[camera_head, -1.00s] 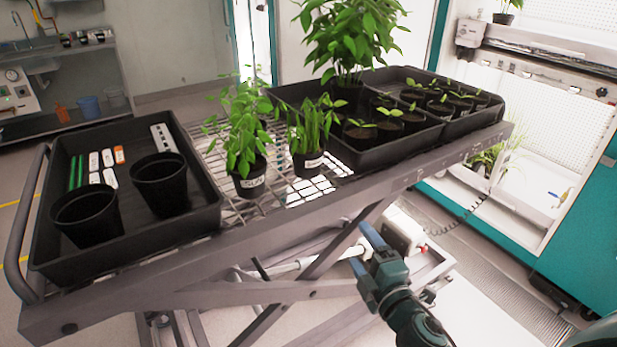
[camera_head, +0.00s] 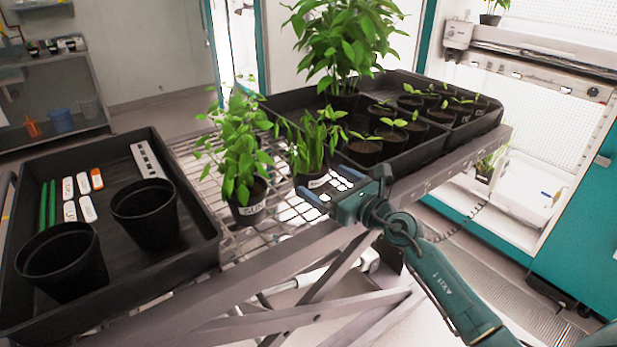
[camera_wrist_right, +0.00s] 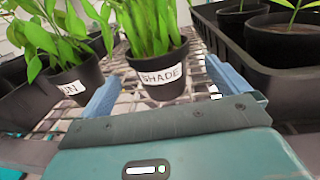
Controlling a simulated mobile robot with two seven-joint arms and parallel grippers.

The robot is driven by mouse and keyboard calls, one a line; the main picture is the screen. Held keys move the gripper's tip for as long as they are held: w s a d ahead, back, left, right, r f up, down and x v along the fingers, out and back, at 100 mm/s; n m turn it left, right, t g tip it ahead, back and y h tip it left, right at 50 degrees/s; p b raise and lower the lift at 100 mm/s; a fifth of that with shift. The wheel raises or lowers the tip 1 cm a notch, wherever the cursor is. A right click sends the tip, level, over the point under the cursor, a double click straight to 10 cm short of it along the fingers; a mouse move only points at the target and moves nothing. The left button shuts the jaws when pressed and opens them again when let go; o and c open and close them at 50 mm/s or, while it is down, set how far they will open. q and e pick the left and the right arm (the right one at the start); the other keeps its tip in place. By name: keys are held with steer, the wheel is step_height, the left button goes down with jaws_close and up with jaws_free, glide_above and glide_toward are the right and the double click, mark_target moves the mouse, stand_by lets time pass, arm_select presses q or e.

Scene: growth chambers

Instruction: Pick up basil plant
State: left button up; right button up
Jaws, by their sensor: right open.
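A leafy plant in a black pot with a label reading "SUN" (camera_head: 247,200) stands on the wire rack of the cart. Beside it to the right is a bushier-stemmed plant in a black pot labelled "SHADE" (camera_wrist_right: 160,77); it also shows in the head view (camera_head: 310,155). No label names basil, so I cannot tell which plant it is. My right gripper (camera_head: 320,184) is open and empty at the cart's front edge. Its blue fingers point at the SHADE pot, which stands between and beyond them in the wrist view. My left gripper is not in view.
A black tray (camera_head: 200,262) at left holds two empty pots and tags. A black tray (camera_head: 408,168) at right holds seedlings and a tall plant (camera_head: 345,40), close to the SHADE pot. The cart's front rail (camera_head: 270,265) lies below my gripper.

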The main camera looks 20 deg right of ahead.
mark_target(309, 169)
steer(key=x, duration=0.6)
steer(key=shift+w+a+r, duration=0.2)
steer(key=shift+w, duration=0.05)
steer(key=c, duration=1.1)
steer(key=shift+r, duration=0.1)
steer(key=shift+c, duration=0.2)
